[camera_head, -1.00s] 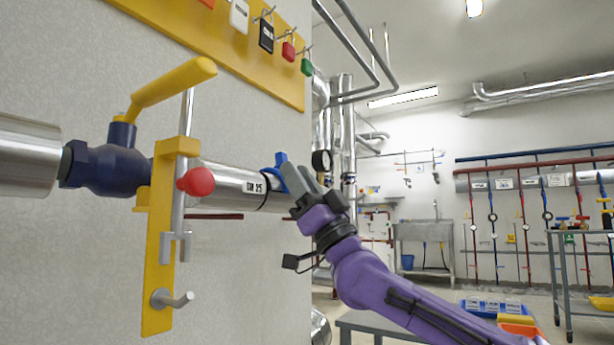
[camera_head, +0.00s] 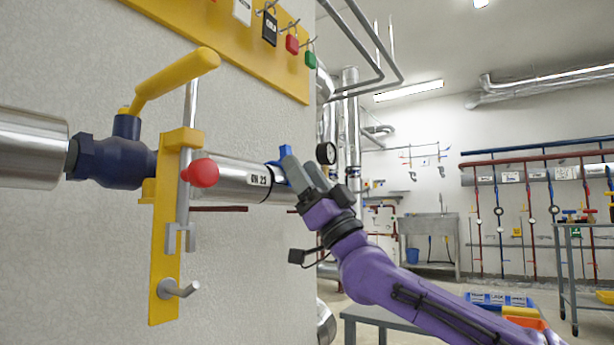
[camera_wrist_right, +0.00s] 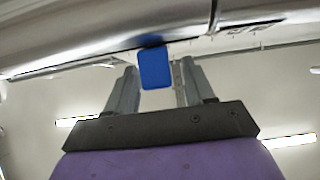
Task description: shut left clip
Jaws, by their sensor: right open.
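A blue clip (camera_head: 285,151) sits on the metal pipe sleeve marked DN 25 (camera_head: 240,180); its tab stands up from the pipe. It is the only clip I can make out, and my gripper partly hides it. My right gripper (camera_head: 301,166) is open, with its grey fingers at the clip. In the right wrist view the blue tab (camera_wrist_right: 154,68) shows between the two spread fingers (camera_wrist_right: 154,88), with gaps on both sides. I cannot tell whether a finger touches it. My left gripper is out of view.
A dark blue valve (camera_head: 122,155) with a yellow lever (camera_head: 175,78) is on the pipe at left. A yellow padlock board (camera_head: 215,32) hangs above. A pressure gauge (camera_head: 326,153) is just behind the gripper.

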